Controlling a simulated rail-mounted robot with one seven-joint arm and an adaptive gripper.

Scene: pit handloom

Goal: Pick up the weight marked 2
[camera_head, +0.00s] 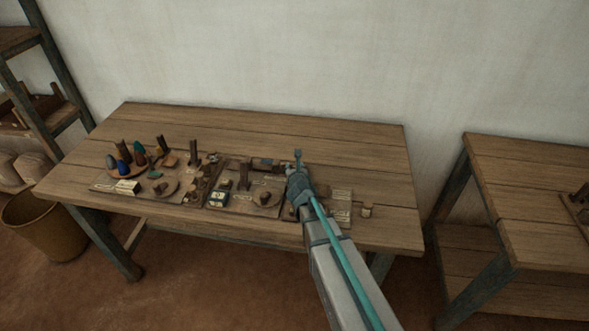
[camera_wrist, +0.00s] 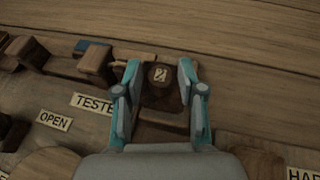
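The weight marked 2 (camera_wrist: 161,90) is a dark brown block with a round top bearing a pale label with a 2, in the upper middle of the wrist view. My gripper (camera_wrist: 158,68) has its two teal fingers apart, one on each side of the weight. A narrow gap shows between the weight and the fingers. In the head view my gripper (camera_head: 297,168) is over the right part of the laid-out boards, and it and my arm hide the weight there.
The wooden table (camera_head: 370,150) holds boards with spools, discs and labels. Labels read TESTE (camera_wrist: 95,104) and OPEN (camera_wrist: 54,120). Small blocks (camera_wrist: 95,58) stand left of my fingers. The table's back is clear. A second table (camera_head: 530,170) stands right, a basket (camera_head: 45,225) left.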

